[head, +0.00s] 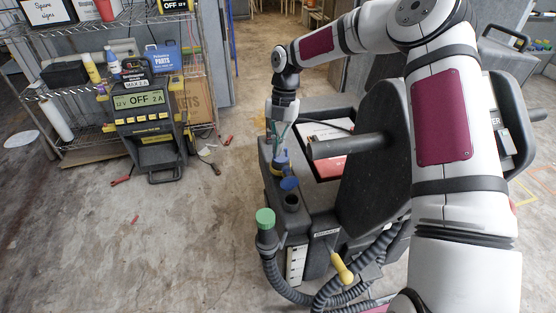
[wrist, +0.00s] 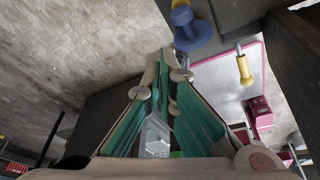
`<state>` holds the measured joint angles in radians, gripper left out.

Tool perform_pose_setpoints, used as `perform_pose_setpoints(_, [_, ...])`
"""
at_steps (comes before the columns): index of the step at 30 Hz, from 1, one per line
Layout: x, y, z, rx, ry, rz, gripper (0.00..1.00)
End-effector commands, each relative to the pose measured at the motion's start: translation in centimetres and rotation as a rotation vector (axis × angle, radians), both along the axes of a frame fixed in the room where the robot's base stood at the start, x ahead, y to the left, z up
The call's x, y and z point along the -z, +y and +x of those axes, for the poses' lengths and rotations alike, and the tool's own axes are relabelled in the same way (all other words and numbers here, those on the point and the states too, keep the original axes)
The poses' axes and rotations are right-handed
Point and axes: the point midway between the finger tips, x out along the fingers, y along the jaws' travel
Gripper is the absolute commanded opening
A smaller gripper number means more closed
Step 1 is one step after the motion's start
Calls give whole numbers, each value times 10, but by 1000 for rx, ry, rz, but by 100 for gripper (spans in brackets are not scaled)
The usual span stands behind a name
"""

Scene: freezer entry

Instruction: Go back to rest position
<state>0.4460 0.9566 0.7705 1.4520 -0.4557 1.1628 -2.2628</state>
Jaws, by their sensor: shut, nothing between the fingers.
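My gripper (head: 277,138) points down over the dark grey machine (head: 315,205) in the head view. In the wrist view its teal-padded fingers (wrist: 163,62) meet at the tips, with nothing held between them. Just below the fingertips in the head view is a blue and yellow piece (head: 281,163) on the machine; I cannot tell whether the tips touch it. A blue cap (head: 290,184) sits beside an open round port, and a green cap (head: 265,217) tops a hose end in front.
A charger reading OFF (head: 144,115) and a wire shelf (head: 60,100) are at the left. Red-handled tools (head: 121,181) lie on the floor. The left foreground floor is mostly clear.

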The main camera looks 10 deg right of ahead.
Motion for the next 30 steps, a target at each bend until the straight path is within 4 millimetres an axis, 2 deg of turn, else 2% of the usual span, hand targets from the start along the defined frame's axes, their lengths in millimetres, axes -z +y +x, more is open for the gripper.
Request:
perform_pose_setpoints(6, [-9,-2,6,-1,0,0,0])
perform_pose_setpoints(11, [-21,-1,1,27,-2,-26,0])
perform_pose_setpoints(14, [-45,-1,-11,102,-9,-85,0])
perform_pose_setpoints(20, [-114,-5,-53,381,-48,-247,0])
perform_pose_setpoints(30, [-220,-21,-144,976,-168,-405,0])
